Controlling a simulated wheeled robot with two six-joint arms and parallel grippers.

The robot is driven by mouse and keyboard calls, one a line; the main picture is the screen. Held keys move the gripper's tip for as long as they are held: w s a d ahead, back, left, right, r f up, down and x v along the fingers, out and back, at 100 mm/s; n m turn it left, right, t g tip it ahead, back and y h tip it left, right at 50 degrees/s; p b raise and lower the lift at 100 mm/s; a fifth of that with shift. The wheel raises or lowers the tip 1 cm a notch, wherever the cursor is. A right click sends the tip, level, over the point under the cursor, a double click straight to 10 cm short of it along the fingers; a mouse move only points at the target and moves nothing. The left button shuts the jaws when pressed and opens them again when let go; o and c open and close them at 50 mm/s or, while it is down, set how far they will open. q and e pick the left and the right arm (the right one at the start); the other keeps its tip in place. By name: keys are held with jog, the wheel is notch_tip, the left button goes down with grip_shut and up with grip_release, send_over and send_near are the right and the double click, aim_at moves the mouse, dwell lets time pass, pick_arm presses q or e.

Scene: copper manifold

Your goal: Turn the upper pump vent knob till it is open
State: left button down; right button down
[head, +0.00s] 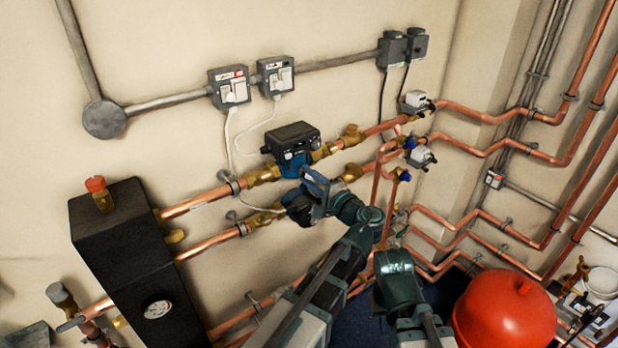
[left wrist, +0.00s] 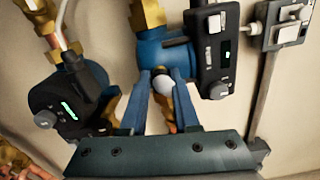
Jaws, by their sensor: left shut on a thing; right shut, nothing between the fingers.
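The upper pump has a blue body and a black control box (head: 292,138) on the upper copper line in the head view. The same black box (left wrist: 213,52) and blue body (left wrist: 166,54) show in the left wrist view. A pale round vent knob (left wrist: 162,88) sits on the pump's face. My left gripper (head: 314,180) is at the pump, its two blue fingers (left wrist: 163,85) shut on the knob, one on each side. The head view does not show the knob clearly. My right gripper (head: 392,265) is lower right of the pump, away from it, shut and empty.
A lower pump (left wrist: 68,110) shows at left in the wrist view, close to my left gripper. Copper pipes (head: 205,200) run along the wall. A black manifold block (head: 125,255) stands at left, a red vessel (head: 505,318) at lower right. Switch boxes (head: 230,88) are above.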

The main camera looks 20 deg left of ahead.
pick_arm(q)
jog(key=shift+m, duration=0.4)
jog(key=c, duration=0.6)
grip_release()
jog(key=shift+c, duration=0.2)
jog(key=shift+s+d, duration=0.1)
jog(key=shift+d, duration=0.05)
